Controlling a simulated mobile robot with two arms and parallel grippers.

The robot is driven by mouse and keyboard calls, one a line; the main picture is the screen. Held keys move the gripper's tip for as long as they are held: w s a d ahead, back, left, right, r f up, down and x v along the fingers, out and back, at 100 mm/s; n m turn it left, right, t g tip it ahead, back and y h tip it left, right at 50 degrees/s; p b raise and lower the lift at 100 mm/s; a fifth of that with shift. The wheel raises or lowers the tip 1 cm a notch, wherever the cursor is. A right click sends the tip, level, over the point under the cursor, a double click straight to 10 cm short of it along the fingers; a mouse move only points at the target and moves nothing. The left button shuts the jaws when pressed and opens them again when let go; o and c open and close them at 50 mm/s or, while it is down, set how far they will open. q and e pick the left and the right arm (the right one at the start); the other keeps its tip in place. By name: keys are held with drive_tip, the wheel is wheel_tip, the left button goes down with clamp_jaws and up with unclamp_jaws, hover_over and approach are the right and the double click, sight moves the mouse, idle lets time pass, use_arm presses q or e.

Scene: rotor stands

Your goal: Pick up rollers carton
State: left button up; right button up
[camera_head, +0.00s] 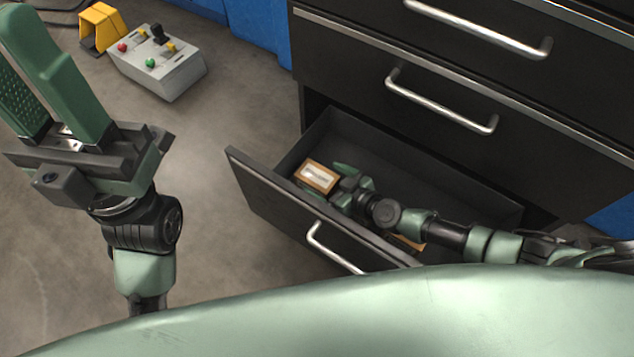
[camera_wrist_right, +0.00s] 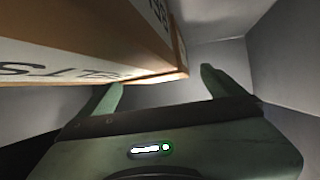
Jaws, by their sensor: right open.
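A small brown-edged carton with a pale top label (camera_head: 316,177) sits in the open drawer, near its left end. In the right wrist view this carton (camera_wrist_right: 75,65) looms large at upper left, with upside-down lettering that seems to read "LTS"; I cannot confirm it says rollers. My right gripper (camera_head: 338,182) is inside the drawer beside the carton. Its fingers (camera_wrist_right: 158,90) are apart, and the carton hides one fingertip. Another brown carton (camera_head: 408,242) is mostly hidden under my right arm. My left gripper (camera_head: 14,45) is raised at upper left, fingers apart and empty.
The drawer's front panel (camera_head: 265,200) and side walls surround the right gripper closely. Closed drawers with metal handles (camera_head: 440,105) stand above and behind. A grey control box (camera_head: 157,62) and a yellow item (camera_head: 103,27) lie at upper left.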

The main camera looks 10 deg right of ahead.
drive_tip(key=shift+w+a+f, duration=0.35)
drive_tip(key=shift+w, duration=0.15)
drive_tip(key=c, duration=2)
drive_tip(key=shift+o, duration=0.2)
drive_tip(key=shift+r, duration=0.1)
